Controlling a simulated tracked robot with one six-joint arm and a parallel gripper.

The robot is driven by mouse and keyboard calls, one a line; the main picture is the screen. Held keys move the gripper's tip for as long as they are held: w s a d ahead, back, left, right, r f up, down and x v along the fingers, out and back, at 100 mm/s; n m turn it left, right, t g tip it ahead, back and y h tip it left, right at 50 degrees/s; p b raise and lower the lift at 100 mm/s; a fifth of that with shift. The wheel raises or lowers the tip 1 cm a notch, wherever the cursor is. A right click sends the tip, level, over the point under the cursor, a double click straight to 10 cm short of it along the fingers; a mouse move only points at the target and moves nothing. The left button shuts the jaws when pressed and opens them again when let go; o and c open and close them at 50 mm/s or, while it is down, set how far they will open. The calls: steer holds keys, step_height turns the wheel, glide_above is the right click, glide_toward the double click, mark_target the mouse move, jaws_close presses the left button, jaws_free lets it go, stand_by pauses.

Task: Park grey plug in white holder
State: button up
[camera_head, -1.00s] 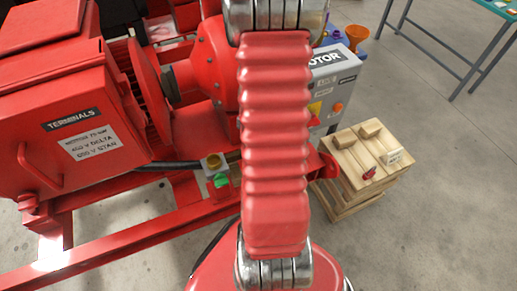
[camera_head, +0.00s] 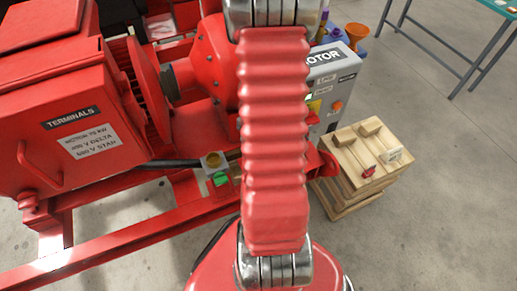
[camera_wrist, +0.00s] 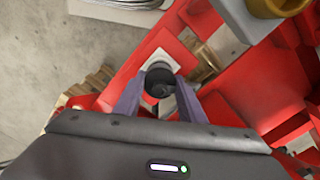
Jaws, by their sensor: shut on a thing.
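In the wrist view my gripper (camera_wrist: 160,90) is shut on a dark grey, round plug (camera_wrist: 160,80), one purplish finger on each side. The plug stands in front of a white square holder (camera_wrist: 164,60) on a red beam, and it overlaps the holder's near part. From this angle I cannot tell whether the plug touches the holder, sits in it or is held above it. In the head view my red ribbed arm covers the middle, so gripper, plug and holder are hidden there.
A grey block with a brass ring (camera_head: 214,161) and a green part (camera_head: 221,180) sit on the red skid. The terminals box (camera_head: 75,120) stands left; a grey motor panel (camera_head: 332,85) and wooden stand (camera_head: 345,188) are right.

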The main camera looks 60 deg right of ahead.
steer(key=shift+f, duration=1)
stand_by(0.5)
steer(key=o, duration=1.2)
steer(key=shift+o, duration=0.2)
steer(key=shift+r, duration=6.85)
